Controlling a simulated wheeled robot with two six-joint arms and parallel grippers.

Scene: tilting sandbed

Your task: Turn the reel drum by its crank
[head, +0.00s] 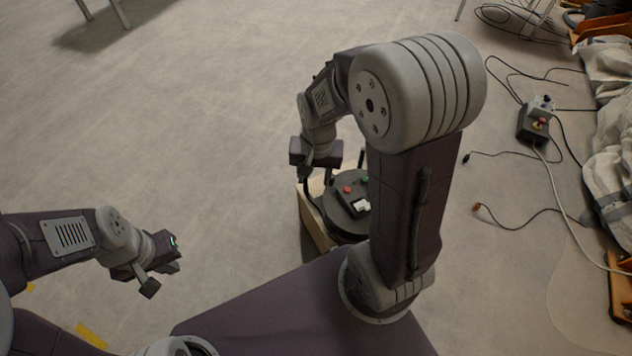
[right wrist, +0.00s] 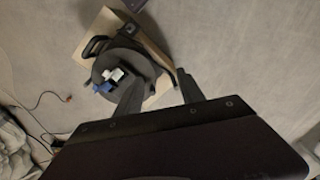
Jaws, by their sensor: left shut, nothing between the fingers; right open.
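The reel drum (head: 342,222) is a dark round disc with a red button, a green button and a white piece on its face. It sits on a pale wooden box, partly behind my right arm. It also shows in the right wrist view (right wrist: 101,74), with white and blue pieces. A thin dark upright post (head: 361,158) stands at its far side; I cannot tell whether it is the crank. My right gripper (head: 318,172) is open above the drum's far left edge, its fingers (right wrist: 160,80) apart and empty. My left gripper (head: 163,278) is shut and empty, well left of the drum.
The wooden box (head: 317,224) stands on the grey floor. A small control box (head: 536,122) with a red button and loose cables (head: 520,213) lie to the right. Grey-white cloth (head: 610,140) lies at the right edge. Floor left of the drum is clear.

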